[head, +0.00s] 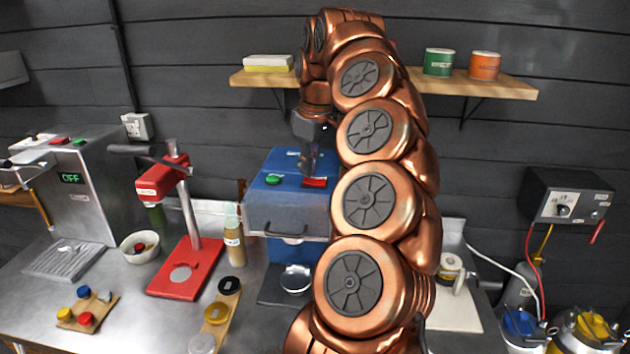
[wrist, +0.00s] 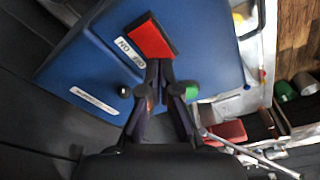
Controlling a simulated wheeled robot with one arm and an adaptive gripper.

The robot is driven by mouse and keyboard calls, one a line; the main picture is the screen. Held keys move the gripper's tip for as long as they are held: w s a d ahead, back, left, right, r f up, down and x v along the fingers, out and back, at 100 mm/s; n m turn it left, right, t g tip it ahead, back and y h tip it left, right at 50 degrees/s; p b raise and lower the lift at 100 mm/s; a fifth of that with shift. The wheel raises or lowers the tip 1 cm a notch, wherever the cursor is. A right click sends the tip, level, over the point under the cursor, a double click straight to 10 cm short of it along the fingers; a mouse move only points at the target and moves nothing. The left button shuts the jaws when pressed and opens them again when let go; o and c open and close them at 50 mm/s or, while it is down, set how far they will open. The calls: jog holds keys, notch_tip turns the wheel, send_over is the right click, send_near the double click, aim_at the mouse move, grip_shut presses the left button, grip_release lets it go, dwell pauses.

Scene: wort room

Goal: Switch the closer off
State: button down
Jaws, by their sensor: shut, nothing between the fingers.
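A blue machine (head: 295,212) with a clear front guard stands on the bench; I take it as the closer. Its top has a green button (head: 272,180) and a red switch part (head: 315,183). In the wrist view the red part (wrist: 150,40) stands beside a white ON/OFF label (wrist: 130,52), and the green button (wrist: 191,91) is partly behind a finger. My gripper (head: 308,172) is shut and empty, pointing down over the machine's top. In the wrist view its fingertips (wrist: 160,66) are at the red part's edge; I cannot tell whether they touch.
A red press (head: 185,265) and a bottle (head: 235,240) stand left of the blue machine. A steel machine (head: 75,190) showing OFF is at the far left. A wall shelf (head: 450,82) with tins is behind my arm. A control box (head: 565,197) hangs at right.

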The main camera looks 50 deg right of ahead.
aim_at(309, 180)
jog(key=shift+f+b, duration=0.45)
jog(key=shift+f, duration=0.25)
dwell(0.5)
jog(key=shift+r, duration=0.1)
jog(key=shift+r+p, duration=1.8)
jog(key=shift+r, duration=1.65)
